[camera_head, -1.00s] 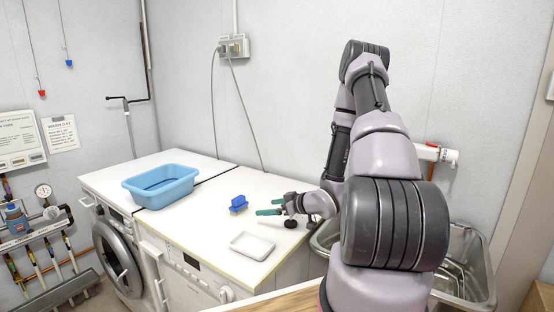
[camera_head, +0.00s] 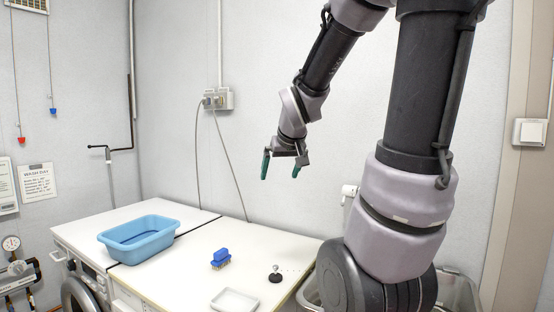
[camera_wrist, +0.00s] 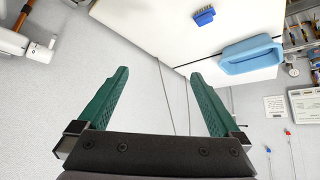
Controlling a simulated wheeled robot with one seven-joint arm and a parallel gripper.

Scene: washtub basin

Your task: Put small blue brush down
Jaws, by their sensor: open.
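The small blue brush (camera_head: 221,258) rests on the white worktop, bristles down, between the blue basin and the white tray. It also shows near the top of the wrist view (camera_wrist: 204,16), lying apart from my fingers. My gripper (camera_head: 280,172) hangs above the back of the worktop with its green fingers apart and nothing between them. In the wrist view the two green fingers (camera_wrist: 160,100) are spread wide with only wall and worktop edge behind them.
A light blue basin (camera_head: 138,240) stands on the left of the white worktop (camera_head: 180,268). A shallow white tray (camera_head: 235,300) lies near the front edge. A small black object (camera_head: 276,275) stands right of the brush. A metal sink (camera_head: 458,288) is at the right.

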